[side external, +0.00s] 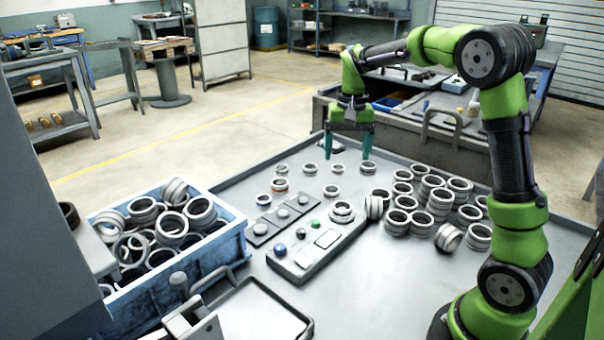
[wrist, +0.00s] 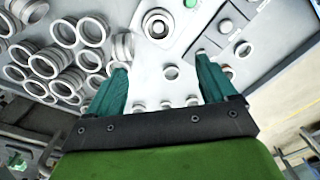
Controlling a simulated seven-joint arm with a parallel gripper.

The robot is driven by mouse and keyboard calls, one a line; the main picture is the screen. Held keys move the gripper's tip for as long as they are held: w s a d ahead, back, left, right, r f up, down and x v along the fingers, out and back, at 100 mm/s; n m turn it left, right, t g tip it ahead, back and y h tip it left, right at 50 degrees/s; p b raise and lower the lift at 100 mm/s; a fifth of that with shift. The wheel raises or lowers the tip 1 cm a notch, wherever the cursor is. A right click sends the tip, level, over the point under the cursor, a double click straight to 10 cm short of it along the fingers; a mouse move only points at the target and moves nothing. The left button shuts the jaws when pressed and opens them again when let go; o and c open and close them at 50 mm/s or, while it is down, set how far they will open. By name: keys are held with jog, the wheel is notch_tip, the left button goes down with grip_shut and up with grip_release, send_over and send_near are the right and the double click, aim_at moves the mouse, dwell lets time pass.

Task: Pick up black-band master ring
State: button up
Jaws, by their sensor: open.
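My gripper (side external: 348,157) is open and empty, pointing down above the far part of the grey table; its two teal fingers also show in the wrist view (wrist: 161,64). Several single small rings stand apart below and near it. They include a ring near the right finger (side external: 368,168), one below the fingers (side external: 338,169), one at the left (side external: 310,168) and one nearer the camera (side external: 331,190). A ring with a reddish band (side external: 279,185) and one with a coloured band (side external: 263,200) stand further left. I cannot tell which has a black band.
Stacks of larger rings (side external: 438,200) crowd the table's right side. A grey gauge box (side external: 318,246) with a green button and a ring on it stands mid-table, beside a dark strip with buttons (side external: 284,214). A blue crate (side external: 190,262) full of rings is at left.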

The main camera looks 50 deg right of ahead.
jog(key=r, duration=0.1)
send_over(342, 209)
jog(key=shift+m, duration=0.3)
jog(key=f, duration=1.1)
jog(key=shift+w+d, duration=0.2)
jog(key=shift+d, duration=0.15)
jog(key=shift+s+a+f, duration=0.15)
jog(key=shift+a+f, duration=0.05)
jog(key=shift+f, duration=1.15)
jog(key=shift+s+a+f, duration=0.1)
jog(key=shift+a+f, duration=0.1)
jog(key=shift+f, duration=1.15)
jog(key=shift+c, duration=0.2)
jog(key=c, duration=1.3)
jog(key=shift+r, duration=0.1)
